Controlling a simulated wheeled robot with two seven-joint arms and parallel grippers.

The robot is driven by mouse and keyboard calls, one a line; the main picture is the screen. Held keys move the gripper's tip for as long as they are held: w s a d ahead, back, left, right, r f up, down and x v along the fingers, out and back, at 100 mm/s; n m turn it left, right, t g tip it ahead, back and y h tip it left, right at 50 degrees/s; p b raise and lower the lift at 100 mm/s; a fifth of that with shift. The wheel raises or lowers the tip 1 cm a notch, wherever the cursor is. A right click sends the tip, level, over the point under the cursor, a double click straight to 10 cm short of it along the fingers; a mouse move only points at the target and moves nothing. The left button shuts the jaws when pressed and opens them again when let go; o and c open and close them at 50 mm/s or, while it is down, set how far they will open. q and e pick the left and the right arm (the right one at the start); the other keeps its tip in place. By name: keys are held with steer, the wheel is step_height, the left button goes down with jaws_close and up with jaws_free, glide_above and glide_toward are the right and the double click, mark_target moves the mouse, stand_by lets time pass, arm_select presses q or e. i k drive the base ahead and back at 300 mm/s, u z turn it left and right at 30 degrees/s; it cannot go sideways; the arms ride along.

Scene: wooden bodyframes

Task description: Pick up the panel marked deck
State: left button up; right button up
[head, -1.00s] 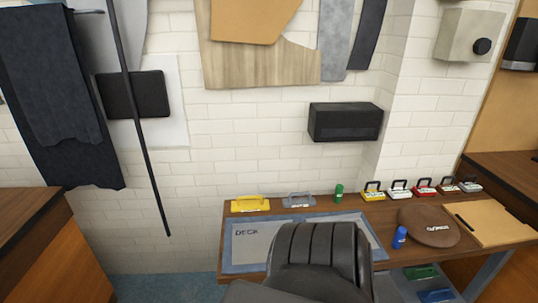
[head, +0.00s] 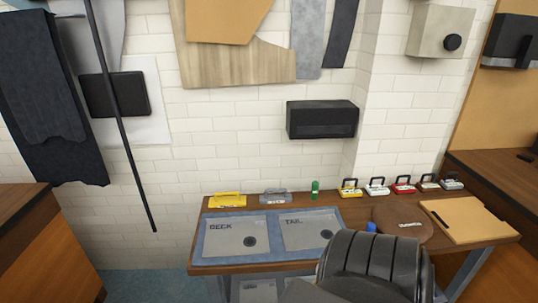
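The panel marked deck (head: 228,243) is a flat grey plate with dark lettering at its upper left and a dark round spot at its lower right. It lies on the left half of a blue-grey mat (head: 199,247) on the wooden desk. A similar panel marked tail (head: 303,236) lies to its right on the same mat. The deck panel is in clear view with nothing over it. Neither of my grippers is in view.
Behind the panels are a yellow tool (head: 227,200), a grey tool (head: 275,197) and a green bottle (head: 315,189). A brown round pad (head: 403,223) lies right.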

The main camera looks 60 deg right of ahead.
mark_target(243, 234)
steer(key=z, duration=0.6)
steer(key=i, duration=0.55)
steer(key=z, duration=0.5)
steer(key=k, duration=0.55)
steer(key=z, duration=0.25)
steer(key=i, duration=0.5)
